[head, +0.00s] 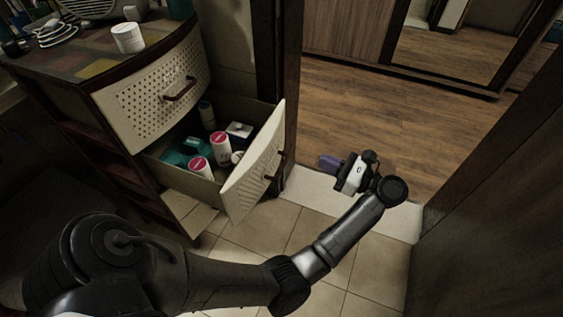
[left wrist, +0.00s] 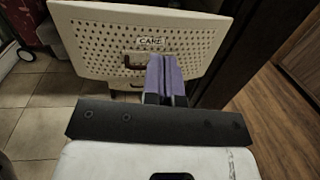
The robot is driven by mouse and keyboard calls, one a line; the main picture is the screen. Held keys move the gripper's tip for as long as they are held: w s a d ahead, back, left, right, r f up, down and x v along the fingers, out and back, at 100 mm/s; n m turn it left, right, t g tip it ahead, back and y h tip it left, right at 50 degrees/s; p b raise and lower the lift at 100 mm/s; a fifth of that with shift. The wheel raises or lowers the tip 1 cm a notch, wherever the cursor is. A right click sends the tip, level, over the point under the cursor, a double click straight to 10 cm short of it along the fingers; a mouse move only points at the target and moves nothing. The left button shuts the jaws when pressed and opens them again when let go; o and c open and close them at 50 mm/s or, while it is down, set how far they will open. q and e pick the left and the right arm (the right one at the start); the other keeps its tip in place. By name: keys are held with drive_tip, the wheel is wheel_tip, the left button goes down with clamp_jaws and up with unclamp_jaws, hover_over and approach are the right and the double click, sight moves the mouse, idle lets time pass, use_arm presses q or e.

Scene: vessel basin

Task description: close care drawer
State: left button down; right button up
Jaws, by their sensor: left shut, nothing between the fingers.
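The care drawer (head: 256,165) is the lower drawer of the cabinet and stands pulled out, with several bottles and boxes inside. Its perforated cream front carries a dark handle (head: 274,170). In the left wrist view the drawer front (left wrist: 104,52) bears a label reading CARE, with the handle (left wrist: 134,62) below it. My left gripper (head: 328,163) is shut and empty, to the right of the drawer front in the head view. In the left wrist view its purple fingers (left wrist: 163,76) are together and overlap the drawer front near the handle; contact cannot be told. My right gripper is not in view.
The upper drawer (head: 152,92) is shut. A white jar (head: 128,38) stands on the cabinet top. A dark door frame rises beside the open drawer, and a dark wooden panel (head: 500,200) stands at the right.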

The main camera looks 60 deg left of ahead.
sight(266, 151)
use_arm(q)
drive_tip(key=shift+n+g+h, duration=0.7)
drive_tip(key=shift+n+h, duration=0.1)
drive_tip(key=b+x, duration=0.1)
drive_tip(key=x, duration=0.3)
drive_tip(key=s+f+b+x, duration=0.1)
drive_tip(key=x, duration=0.3)
drive_tip(key=d+f+b+x, duration=0.1)
drive_tip(key=x, duration=0.4)
drive_tip(key=shift+s+a, duration=0.1)
drive_tip(key=shift+s, duration=0.2)
drive_tip(key=shift+s+a+r, duration=0.1)
drive_tip(key=shift+s+a, duration=0.2)
drive_tip(key=shift+a, duration=0.15)
drive_tip(key=shift+s+a, duration=0.1)
